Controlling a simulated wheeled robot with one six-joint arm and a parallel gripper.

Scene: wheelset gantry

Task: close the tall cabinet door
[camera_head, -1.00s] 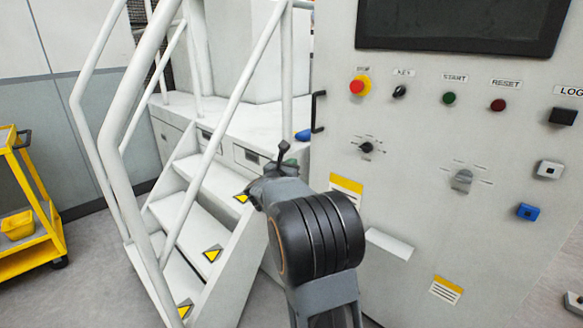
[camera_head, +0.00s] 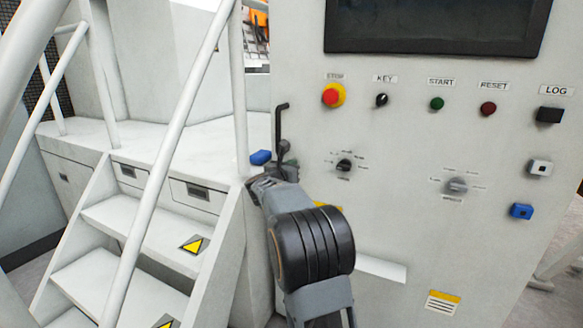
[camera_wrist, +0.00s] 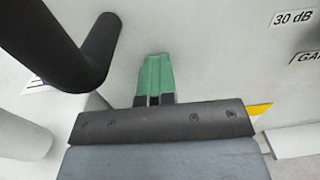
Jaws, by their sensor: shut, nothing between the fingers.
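The tall cabinet door appears to be the broad pale panel (camera_head: 390,215) with the screen and switches, filling the right of the head view. Its black bar handle (camera_head: 281,118) stands near the left edge, and my arm covers its lower end. Whether the panel stands ajar cannot be told. My gripper (camera_head: 284,152) is in front of the handle's lower part in the head view. In the wrist view its green fingertips (camera_wrist: 155,78) are together and empty, pointing at the pale surface. The black handle (camera_wrist: 98,50) is to their left, with a visible gap.
White steps (camera_head: 150,230) with a white handrail (camera_head: 170,150) stand close on the left. A red stop button (camera_head: 332,96), several knobs and a blue switch (camera_head: 521,211) protrude from the panel.

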